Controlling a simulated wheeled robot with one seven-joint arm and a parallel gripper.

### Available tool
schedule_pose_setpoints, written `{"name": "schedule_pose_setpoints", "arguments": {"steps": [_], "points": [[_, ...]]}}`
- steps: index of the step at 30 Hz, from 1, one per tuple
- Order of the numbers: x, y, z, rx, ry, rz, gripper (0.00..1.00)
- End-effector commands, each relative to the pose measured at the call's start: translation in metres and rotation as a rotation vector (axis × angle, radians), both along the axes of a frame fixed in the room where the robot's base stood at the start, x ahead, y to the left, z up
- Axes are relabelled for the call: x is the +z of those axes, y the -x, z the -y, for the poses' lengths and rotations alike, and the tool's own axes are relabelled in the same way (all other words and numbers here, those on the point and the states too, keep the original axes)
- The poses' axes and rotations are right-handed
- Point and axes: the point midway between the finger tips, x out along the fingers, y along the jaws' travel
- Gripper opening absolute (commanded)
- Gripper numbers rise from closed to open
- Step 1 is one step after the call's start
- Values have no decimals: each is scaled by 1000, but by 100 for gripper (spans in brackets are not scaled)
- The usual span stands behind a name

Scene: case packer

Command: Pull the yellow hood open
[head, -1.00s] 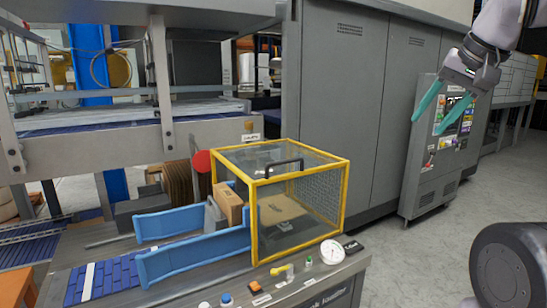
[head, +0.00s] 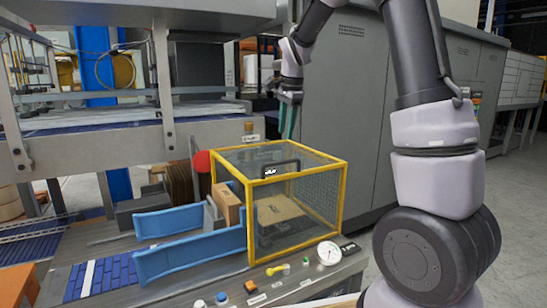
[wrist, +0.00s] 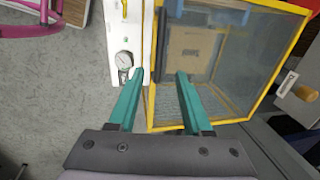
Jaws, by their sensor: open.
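The yellow hood (head: 298,216) is a yellow-framed box with clear and mesh panels, and it stands closed on the machine bench in the head view. A black handle (head: 281,168) is on its top. My gripper (head: 288,122) is above and behind the hood's far right side, with its teal fingers pointing down. In the wrist view my gripper (wrist: 155,75) is open and empty, with the fingers spread over the hood's edge. The hood's yellow frame (wrist: 277,7) also shows there.
A cardboard box (head: 228,204) is by the hood's left opening, beside blue guide rails (head: 190,262). A gauge (head: 328,252) and buttons line the bench front. Grey cabinets (head: 345,110) stand behind, and a steel frame (head: 90,148) rises at left.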

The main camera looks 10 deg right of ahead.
Motion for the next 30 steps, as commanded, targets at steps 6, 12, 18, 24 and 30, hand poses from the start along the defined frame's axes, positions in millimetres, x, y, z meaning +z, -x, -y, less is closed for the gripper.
{"name": "schedule_pose_setpoints", "arguments": {"steps": [6, 12, 18, 24, 30], "points": [[-37, -6, -2, 0, 1, -5, 50], [-73, -12, -3, -1, 0, -3, 50], [-95, -17, -5, 0, 0, -2, 50], [-100, -18, -6, 1, -1, 0, 50], [-100, -18, -6, 1, -1, 0, 38]]}}
